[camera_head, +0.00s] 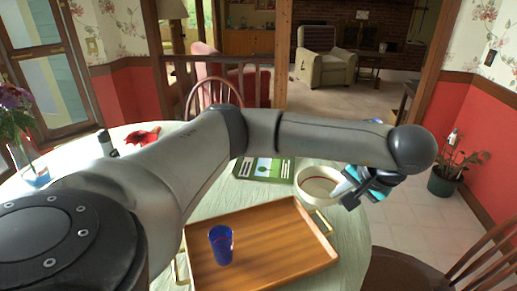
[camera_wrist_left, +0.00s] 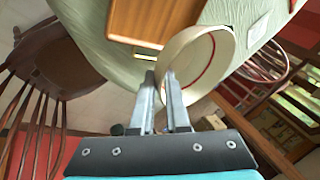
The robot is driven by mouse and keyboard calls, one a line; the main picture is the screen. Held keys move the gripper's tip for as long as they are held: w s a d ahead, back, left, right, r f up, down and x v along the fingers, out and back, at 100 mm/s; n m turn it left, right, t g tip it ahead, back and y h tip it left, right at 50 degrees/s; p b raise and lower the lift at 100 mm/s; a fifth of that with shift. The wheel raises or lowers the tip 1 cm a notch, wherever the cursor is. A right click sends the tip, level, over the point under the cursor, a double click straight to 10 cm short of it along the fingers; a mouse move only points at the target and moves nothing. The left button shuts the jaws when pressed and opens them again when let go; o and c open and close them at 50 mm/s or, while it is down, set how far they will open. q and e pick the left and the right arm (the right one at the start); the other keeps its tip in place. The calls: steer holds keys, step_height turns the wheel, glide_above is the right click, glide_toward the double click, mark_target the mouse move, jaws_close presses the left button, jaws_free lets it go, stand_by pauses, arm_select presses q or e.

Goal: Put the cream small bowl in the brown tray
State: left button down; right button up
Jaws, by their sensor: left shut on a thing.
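The cream small bowl (camera_head: 318,178), with a thin red line inside, is at the right edge of the table in the head view, just beyond the tray's far right corner. My left gripper (camera_head: 347,192) is shut on its near right rim. In the left wrist view the fingers of the left gripper (camera_wrist_left: 163,78) pinch the wall of the bowl (camera_wrist_left: 176,50). I cannot tell how high the bowl is above the table. The brown tray (camera_head: 290,223) lies on the table, and a corner of it shows in the left wrist view (camera_wrist_left: 155,18). My right gripper is not in view.
A blue cup (camera_head: 221,246) stands in the tray's left part; the tray's right part is clear. A green book or card (camera_head: 263,168) lies behind the tray. A flower vase (camera_head: 30,165) stands at far left. A wooden chair (camera_head: 440,255) is at front right.

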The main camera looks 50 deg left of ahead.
mark_target(317, 182)
arm_select(q)
steer(key=shift+n, duration=0.3)
steer(key=a+f, duration=0.1)
steer(key=a, duration=0.1)
steer(key=w+a+f+b, duration=0.1)
steer(key=a, duration=0.2)
steer(key=w+a+f+b, duration=0.1)
steer(key=a+f, duration=0.1)
steer(key=a, duration=0.1)
steer(key=shift+a, duration=0.2)
step_height(317, 182, down, 15)
steer(key=b, duration=0.3)
steer(key=shift+w+a+r, duration=0.15)
steer(key=shift+r, duration=0.05)
steer(key=shift+f, duration=0.85)
step_height(317, 182, down, 4)
steer(key=shift+r+b, duration=0.25)
steer(key=shift+b, duration=0.4)
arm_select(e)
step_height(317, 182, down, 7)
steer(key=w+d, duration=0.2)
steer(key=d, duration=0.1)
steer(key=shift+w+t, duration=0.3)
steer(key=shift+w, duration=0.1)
arm_select(q)
steer(key=shift+f, duration=0.1)
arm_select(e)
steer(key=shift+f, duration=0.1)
